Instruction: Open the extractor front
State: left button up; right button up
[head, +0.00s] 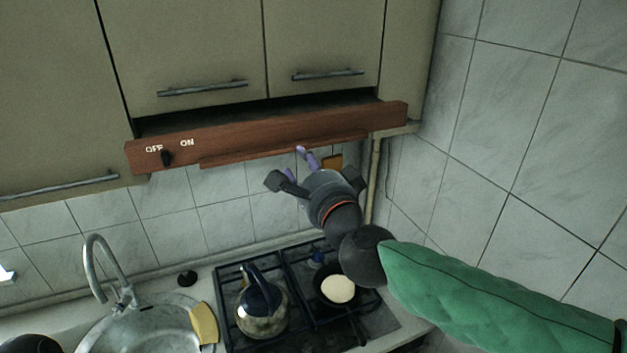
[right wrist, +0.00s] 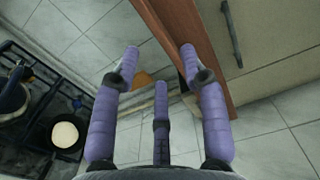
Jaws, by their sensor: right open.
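The extractor front (head: 250,137) is a long reddish-brown wooden panel below the wall cupboards, with a thin wooden strip along its lower edge. It carries OFF and ON lettering and a small dark knob (head: 166,158) at its left. My right gripper (head: 312,168) is open and empty just below the right half of the panel, its purple fingers pointing up towards it. In the right wrist view the panel (right wrist: 212,75) lies beside the right-hand fingertip of the gripper (right wrist: 159,54); I cannot tell whether they touch.
Cupboards with bar handles (head: 203,88) hang above the panel. Below are a gas hob with a kettle (head: 262,312) and a pan (head: 338,287), and a sink (head: 150,325) with a tap. A tiled wall (head: 520,110) closes off the right side; a pipe (head: 374,180) runs down near the corner.

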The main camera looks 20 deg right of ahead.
jog(key=s, duration=0.5)
jog(key=shift+s+d, duration=0.1)
jog(key=shift+s, duration=0.1)
jog(key=w+a+f+n+g, duration=0.1)
jog(key=w+f+n+g, duration=0.3)
jog(key=f, duration=0.7)
jog(key=w+a+f+n+g, duration=0.15)
jog(key=w+f, duration=0.35)
jog(key=f, duration=0.6)
notch_tip(320, 180, down, 22)
jog(key=s+n+g, duration=0.2)
jog(key=n+g, duration=0.2)
jog(key=s+a+f+n+g+y, duration=0.2)
jog(key=s+f+g, duration=0.2)
jog(key=s+f, duration=0.85)
jog(key=s+a+f+n+g+y, duration=0.1)
jog(key=s+a+f+n+g, duration=0.3)
jog(key=s+f, duration=0.9)
notch_tip(320, 180, down, 17)
jog(key=w+b, duration=0.3)
jog(key=b, duration=1.4)
jog(key=shift+d+r, duration=0.15)
jog(key=shift+r, duration=0.05)
